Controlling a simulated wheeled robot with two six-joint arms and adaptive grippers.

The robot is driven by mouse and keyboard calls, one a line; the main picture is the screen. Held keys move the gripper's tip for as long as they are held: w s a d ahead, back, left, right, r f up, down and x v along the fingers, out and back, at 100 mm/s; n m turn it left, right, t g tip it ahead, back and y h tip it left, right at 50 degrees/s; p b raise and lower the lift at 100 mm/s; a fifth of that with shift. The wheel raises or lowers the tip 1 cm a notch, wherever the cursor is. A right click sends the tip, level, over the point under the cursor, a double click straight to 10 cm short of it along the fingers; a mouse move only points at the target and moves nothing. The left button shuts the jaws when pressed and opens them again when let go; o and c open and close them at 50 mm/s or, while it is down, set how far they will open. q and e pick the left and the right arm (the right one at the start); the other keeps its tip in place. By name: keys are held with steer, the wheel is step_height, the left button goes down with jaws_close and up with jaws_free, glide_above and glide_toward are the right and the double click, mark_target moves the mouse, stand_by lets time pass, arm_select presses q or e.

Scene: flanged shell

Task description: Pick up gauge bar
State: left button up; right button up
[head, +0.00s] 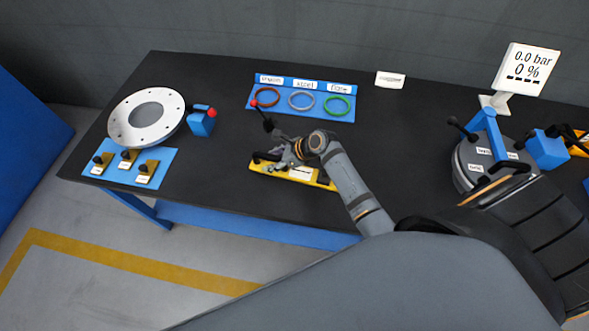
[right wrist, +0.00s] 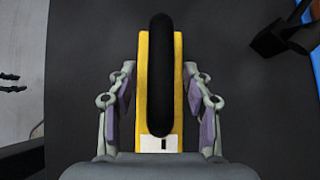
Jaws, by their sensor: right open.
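The gauge bar, a yellow bar with a black rounded handle on top, lies on the black table near its front edge (head: 318,183). It also shows in the right wrist view (right wrist: 176,120), running up the picture, with its handle (right wrist: 160,75) along the middle. A white label is at its near end. My right gripper (head: 278,164) is over the bar. In the right wrist view its fingers (right wrist: 160,90) stand open on both sides of the bar, with visible gaps. My gripper and forearm hide part of the bar in the head view. My left gripper is not seen.
A blue tray with red, grey and green rings (head: 301,113) lies behind. A dark lever with a red knob (head: 254,103) rises near my gripper. A white flange (head: 147,117) and blue plate (head: 110,176) are at left. A round dark housing (head: 467,172) stands at right.

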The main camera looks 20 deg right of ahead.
steer(key=shift+w+a+f, duration=0.25)
steer(key=shift+f, duration=0.15)
steer(key=shift+s+d, duration=0.1)
steer(key=c, duration=0.3)
jaws_close()
steer(key=shift+r, duration=0.15)
